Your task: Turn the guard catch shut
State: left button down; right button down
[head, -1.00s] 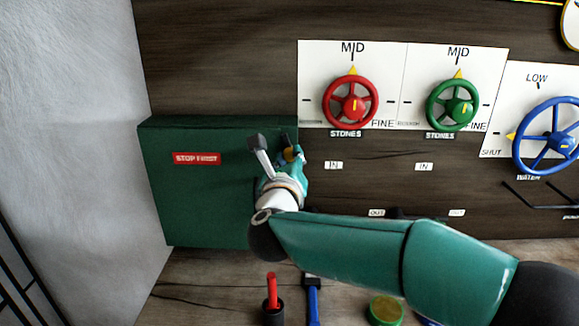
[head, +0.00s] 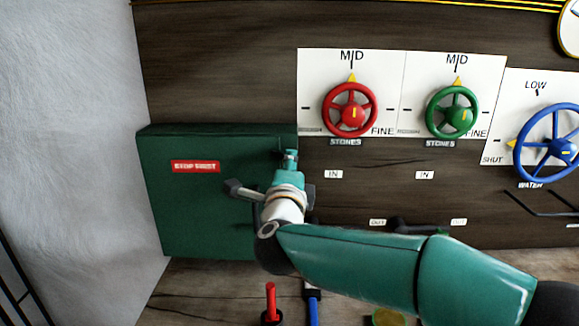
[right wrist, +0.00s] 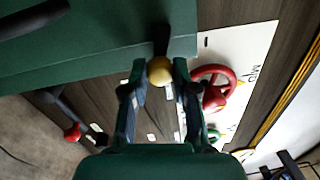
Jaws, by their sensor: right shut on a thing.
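The green guard box (head: 200,225), with a red label, stands at the left against the dark panel. My right gripper (head: 290,158) is at the box's upper right edge in the head view and hides most of the catch there. In the right wrist view the guard catch shows as a dark arm (right wrist: 162,38) at the box's edge, ending in a round brass knob (right wrist: 159,71). The right gripper (right wrist: 160,68) has its two fingertips on either side of this knob and is shut on it. My left gripper is not in view.
A red handwheel (head: 350,110), a green handwheel (head: 453,111) and a blue handwheel (head: 546,142) are on the panel to the right. A red-handled lever (head: 270,300) and a blue one (head: 313,306) stand below my forearm. A pale wall (head: 65,150) bounds the left side.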

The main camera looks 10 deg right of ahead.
jog(key=n, duration=0.3)
jog(key=shift+a+f+n+p, duration=0.15)
jog(key=shift+n+p, duration=0.15)
jog(key=shift+f+y, duration=0.15)
jog(key=shift+y, duration=0.25)
jog(key=c, duration=0.9)
grip_release()
jog(key=shift+a, duration=0.1)
jog(key=shift+r, duration=0.2)
jog(key=v, duration=1.2)
jog(key=shift+f, duration=0.15)
